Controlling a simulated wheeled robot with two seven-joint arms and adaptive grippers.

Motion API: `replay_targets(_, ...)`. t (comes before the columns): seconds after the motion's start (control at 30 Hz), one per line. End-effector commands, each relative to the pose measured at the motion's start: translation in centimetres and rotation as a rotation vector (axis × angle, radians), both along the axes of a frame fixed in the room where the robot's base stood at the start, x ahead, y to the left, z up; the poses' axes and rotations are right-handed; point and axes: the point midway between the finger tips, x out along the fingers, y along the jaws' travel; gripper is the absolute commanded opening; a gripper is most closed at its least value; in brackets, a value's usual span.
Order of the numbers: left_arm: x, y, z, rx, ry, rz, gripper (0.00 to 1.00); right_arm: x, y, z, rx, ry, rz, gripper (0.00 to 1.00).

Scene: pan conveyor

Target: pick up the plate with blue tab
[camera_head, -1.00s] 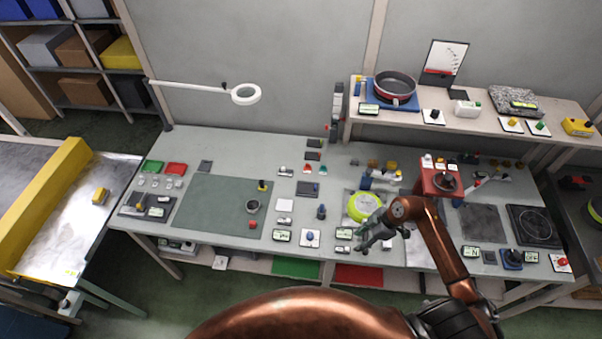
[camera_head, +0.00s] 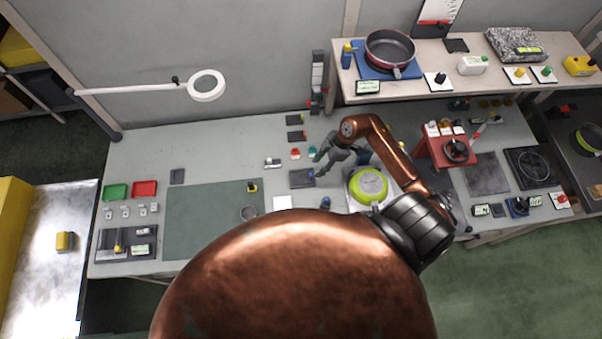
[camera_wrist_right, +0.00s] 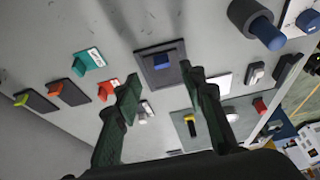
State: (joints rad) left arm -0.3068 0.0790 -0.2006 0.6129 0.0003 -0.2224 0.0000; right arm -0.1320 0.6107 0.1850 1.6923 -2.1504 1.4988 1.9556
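The plate with blue tab (camera_head: 299,179) is a small dark square lying flat on the grey workbench, left of the green pan. In the right wrist view the same plate (camera_wrist_right: 155,74) lies straight ahead, its blue tab standing up from it. My right gripper (camera_head: 317,163) is close to the plate in the head view, over its upper right side. In the right wrist view my right gripper (camera_wrist_right: 161,80) has its two dark fingers spread with nothing between them, apart from the plate. My left gripper is not in view.
Two similar dark plates (camera_head: 294,120) (camera_head: 297,136) lie farther back. A green-lidded pan (camera_head: 369,184) sits right of the gripper. A red stand (camera_head: 438,150) is farther right. A green mat (camera_head: 205,215) lies left. A large copper arm link of mine hides the front bench.

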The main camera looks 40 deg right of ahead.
Motion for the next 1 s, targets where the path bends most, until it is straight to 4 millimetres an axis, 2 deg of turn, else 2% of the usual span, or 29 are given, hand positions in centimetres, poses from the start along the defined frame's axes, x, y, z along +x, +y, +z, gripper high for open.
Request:
replay_targets(0.2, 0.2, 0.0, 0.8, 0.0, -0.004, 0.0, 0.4, 0.5, 1.2, -2.2, 0.004, 0.001, 0.0, 0.38)
replay_targets(0.4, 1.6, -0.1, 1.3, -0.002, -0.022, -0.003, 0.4, 0.8, 2.0, -4.7, 0.0, 0.001, 0.0, 0.38)
replay_targets(0.7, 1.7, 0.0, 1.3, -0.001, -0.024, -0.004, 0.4, 0.9, 2.0, -5.2, -0.001, 0.0, 0.0, 0.38)
replay_targets(1.0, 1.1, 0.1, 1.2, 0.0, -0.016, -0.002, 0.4, 0.9, 2.0, -5.2, -0.001, 0.0, 0.0, 0.17)
